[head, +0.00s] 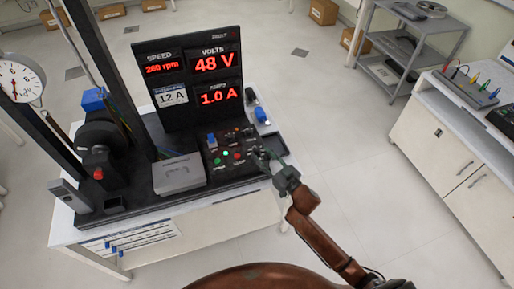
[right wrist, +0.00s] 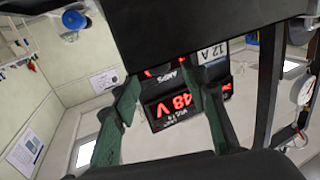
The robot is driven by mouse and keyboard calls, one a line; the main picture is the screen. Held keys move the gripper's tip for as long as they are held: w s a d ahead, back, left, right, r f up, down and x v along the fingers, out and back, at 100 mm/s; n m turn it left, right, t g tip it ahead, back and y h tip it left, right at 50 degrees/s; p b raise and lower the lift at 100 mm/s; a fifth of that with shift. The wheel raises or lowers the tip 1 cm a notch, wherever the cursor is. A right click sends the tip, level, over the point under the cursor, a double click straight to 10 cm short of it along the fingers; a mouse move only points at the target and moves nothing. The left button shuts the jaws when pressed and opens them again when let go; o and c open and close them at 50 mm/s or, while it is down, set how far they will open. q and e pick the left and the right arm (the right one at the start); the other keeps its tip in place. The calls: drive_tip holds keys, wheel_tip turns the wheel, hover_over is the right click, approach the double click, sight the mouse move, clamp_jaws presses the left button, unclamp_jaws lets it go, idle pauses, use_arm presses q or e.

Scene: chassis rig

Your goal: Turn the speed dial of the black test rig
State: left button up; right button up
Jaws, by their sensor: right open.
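The black test rig (head: 196,80) stands on a white bench, its display reading a speed in rpm, 48 V and 1.0 A. Its control panel (head: 222,171) carries a blue switch, red and green buttons and small dark knobs. I cannot tell which knob is the speed dial; it may be partly hidden by my gripper. My right gripper (head: 268,160) is open at the panel's right edge; contact cannot be told. In the right wrist view, its green fingers (right wrist: 163,100) stand apart with nothing visible between them, and the display (right wrist: 176,108) shows upside down behind. My left gripper is out of view.
A grey box (head: 179,174) sits left of the panel. A blue knob-like part (head: 261,115) and a shallow black tray (head: 274,144) lie at the right. A gauge (head: 18,80) and motor stand at the left. Open floor lies right of the bench.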

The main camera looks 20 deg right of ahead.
sight(259, 151)
drive_tip(key=x, duration=0.3)
drive_tip(key=shift+w+f, duration=0.1)
drive_tip(key=shift+f, duration=0.05)
drive_tip(key=shift+w+a, duration=0.25)
drive_tip(key=shift+w, duration=0.35)
drive_tip(key=shift+s, duration=0.1)
drive_tip(key=shift+c, duration=0.3)
clamp_jaws()
